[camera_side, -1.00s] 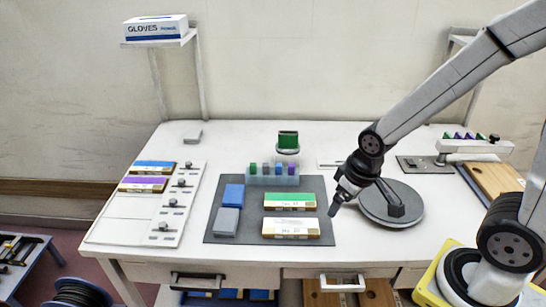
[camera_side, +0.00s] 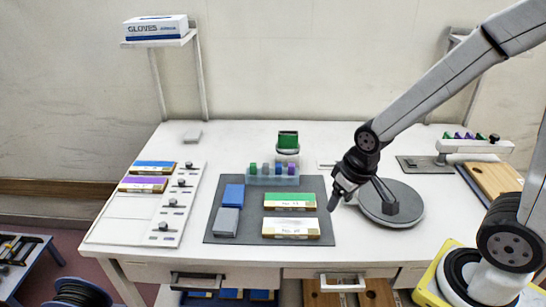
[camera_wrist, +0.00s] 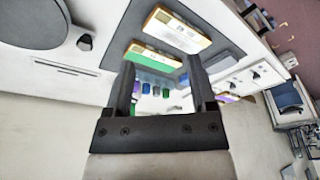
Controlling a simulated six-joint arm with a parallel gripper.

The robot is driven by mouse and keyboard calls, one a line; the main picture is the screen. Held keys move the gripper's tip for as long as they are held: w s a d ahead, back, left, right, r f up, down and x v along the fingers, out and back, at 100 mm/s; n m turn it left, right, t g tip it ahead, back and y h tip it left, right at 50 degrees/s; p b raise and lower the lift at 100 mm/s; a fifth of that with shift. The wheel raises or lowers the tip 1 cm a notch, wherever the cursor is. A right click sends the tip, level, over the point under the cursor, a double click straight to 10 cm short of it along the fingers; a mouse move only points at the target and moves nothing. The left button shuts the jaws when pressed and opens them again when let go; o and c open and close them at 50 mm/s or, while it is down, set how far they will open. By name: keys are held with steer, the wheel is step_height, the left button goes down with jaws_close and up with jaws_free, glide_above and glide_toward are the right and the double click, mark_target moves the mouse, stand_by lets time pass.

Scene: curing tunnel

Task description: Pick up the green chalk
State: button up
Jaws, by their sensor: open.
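A short green piece (camera_side: 253,168), likely the green chalk, stands at the left end of a pale translucent rack (camera_side: 272,181). Grey, blue and purple pieces (camera_side: 291,169) stand beside it in the same rack. My gripper (camera_side: 336,199) is open and empty, right of the rack and above the right edge of the dark mat. In the wrist view, the rack and its small coloured pieces show between my open fingers (camera_wrist: 161,70).
A jar with a green block (camera_side: 288,139) stands just behind the rack. Boxes with green (camera_side: 290,199) and white (camera_side: 291,226) tops and blue and grey blocks (camera_side: 227,221) lie on the dark mat (camera_side: 255,236). A round grey disc (camera_side: 408,205) lies right of my gripper.

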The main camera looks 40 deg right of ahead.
steer(key=w+d+m+y, duration=0.1)
steer(key=w+d+m, duration=0.1)
steer(key=w+m, duration=1.35)
steer(key=m+y, duration=0.2)
steer(key=m, duration=0.8)
glide_toward(253, 164)
steer(key=shift+s+a+f+n, duration=0.15)
steer(key=shift+f, duration=0.35)
steer(key=shift+s+a+f+n, duration=0.1)
steer(key=shift+s+a+f, duration=0.1)
steer(key=shift+f, duration=0.25)
steer(key=shift+w+d+f+m+t, duration=0.2)
steer(key=shift+w+m+t, duration=0.1)
steer(key=shift+w+m, duration=0.35)
steer(key=shift+f, duration=0.1)
steer(key=shift+x, duration=1.2)
steer(key=shift+a, duration=0.1)
steer(key=shift+s+x, duration=0.2)
steer(key=shift+x, duration=2.4)
steer(key=shift+c, duration=0.2)
jaws_close()
